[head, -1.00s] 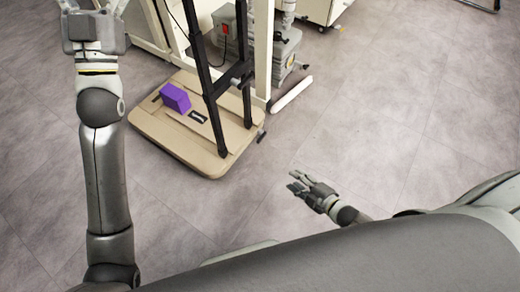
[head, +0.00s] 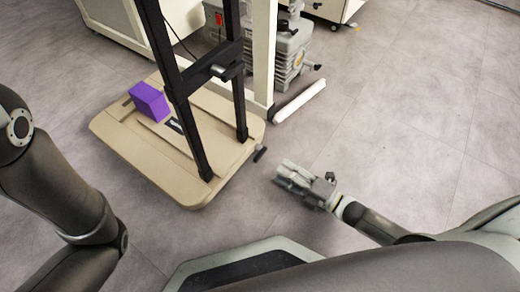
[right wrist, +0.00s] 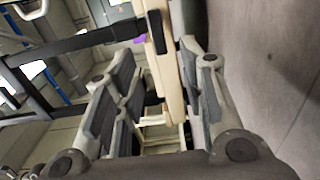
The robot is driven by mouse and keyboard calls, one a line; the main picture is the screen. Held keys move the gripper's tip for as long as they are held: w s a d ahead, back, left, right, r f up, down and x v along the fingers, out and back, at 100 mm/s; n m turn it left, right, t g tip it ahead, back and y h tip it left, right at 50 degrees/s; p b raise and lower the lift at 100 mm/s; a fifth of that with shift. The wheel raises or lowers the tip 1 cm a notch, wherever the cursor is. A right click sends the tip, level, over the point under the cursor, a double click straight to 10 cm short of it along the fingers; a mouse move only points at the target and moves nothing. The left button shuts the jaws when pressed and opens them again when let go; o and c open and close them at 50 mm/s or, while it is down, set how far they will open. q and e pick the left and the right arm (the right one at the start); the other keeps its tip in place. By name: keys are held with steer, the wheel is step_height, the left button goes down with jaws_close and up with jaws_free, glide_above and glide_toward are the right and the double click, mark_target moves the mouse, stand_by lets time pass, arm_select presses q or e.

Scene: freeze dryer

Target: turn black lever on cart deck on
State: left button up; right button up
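The beige cart deck (head: 120,135) is left of centre in the head view, with a black upright frame rising from it. A small black lever (head: 260,153) sticks out at the deck's right edge. My right gripper (head: 282,176) is just right of and below this lever, apart from it, over the floor. In the right wrist view its fingers (right wrist: 150,90) are spread, with nothing held. A dark piece (right wrist: 155,32) on a beige edge lies ahead between them; I cannot tell if it is the lever. My left gripper is out of view; only its arm shows.
A grey pump-like machine (head: 285,50) and a white bar (head: 299,101) are behind. Floor to the right is clear.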

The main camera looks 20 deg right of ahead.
mark_target(260, 158)
steer(key=b+x, duration=0.5)
steer(key=x, duration=0.4)
steer(key=shift+a+f, duration=0.1)
steer(key=shift+a, duration=0.1)
steer(key=shift+w+a+b, duration=0.3)
steer(key=shift+w+a, duration=0.05)
steer(key=shift+w, duration=0.15)
jaws_close()
